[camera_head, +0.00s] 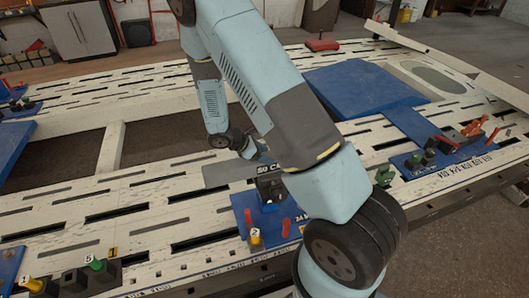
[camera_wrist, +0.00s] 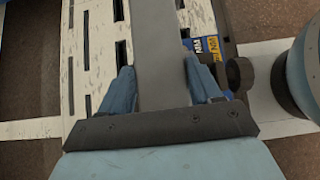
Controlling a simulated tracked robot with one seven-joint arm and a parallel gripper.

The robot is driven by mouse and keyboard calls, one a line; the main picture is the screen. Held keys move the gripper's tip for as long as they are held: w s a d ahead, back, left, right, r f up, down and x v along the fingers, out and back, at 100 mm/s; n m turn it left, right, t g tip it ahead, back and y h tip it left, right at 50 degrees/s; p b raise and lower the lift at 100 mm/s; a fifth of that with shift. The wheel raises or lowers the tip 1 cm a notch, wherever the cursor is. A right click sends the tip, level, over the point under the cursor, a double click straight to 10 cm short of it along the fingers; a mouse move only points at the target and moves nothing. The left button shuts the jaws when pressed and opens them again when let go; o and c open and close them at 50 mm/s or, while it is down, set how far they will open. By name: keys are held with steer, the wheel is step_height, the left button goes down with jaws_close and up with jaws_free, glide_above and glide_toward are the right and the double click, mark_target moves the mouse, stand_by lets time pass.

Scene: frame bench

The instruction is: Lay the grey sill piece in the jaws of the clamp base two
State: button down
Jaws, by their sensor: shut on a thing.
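The grey sill piece (camera_head: 226,174) is a long flat bar, seen at mid-frame in the head view, partly hidden behind my arm. In the wrist view the sill piece (camera_wrist: 162,50) runs away from the camera between both fingers. My gripper (camera_wrist: 160,88) is shut on it; in the head view my gripper (camera_head: 262,153) is small and partly covered. Clamp base two (camera_head: 241,206) is a blue plate with a black block, red handles and a yellow knob marked 2. The sill piece appears just behind and above its black block; contact cannot be told.
Another blue fixture (camera_head: 440,155) with red and orange parts is at right. A blue panel (camera_head: 355,90) lies behind. The slotted white bench (camera_head: 150,215) is mostly clear at left.

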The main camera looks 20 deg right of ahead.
steer(key=shift+f, duration=0.1)
stand_by(0.3)
steer(key=shift+c, duration=0.7)
jaws_free()
steer(key=v, duration=1.3)
steer(key=shift+a+r, duration=0.2)
steer(key=shift+a, duration=0.15)
steer(key=s+d+r+m+y, duration=0.2)
steer(key=s+r+m, duration=0.1)
steer(key=r, duration=0.4)
steer(key=s+d+r+m+y, duration=0.1)
steer(key=s+d+r+m, duration=0.15)
steer(key=r, duration=0.35)
steer(key=s+d+r+m+y, duration=0.2)
steer(key=d+r+m, duration=0.1)
steer(key=r, duration=0.4)
steer(key=s+d+r+m+t+y, duration=0.1)
steer(key=s+r+m+t+y, duration=0.1)
steer(key=s+r+m, duration=0.2)
steer(key=s+d+r+m+t+y, duration=0.2)
steer(key=s+r+m, duration=0.3)
steer(key=s+r, duration=0.4)
steer(key=s+t, duration=0.1)
steer(key=s, duration=0.3)
steer(key=shift+s+r+t, duration=0.2)
steer(key=shift+s+t, duration=0.05)
steer(key=shift+t, duration=0.05)
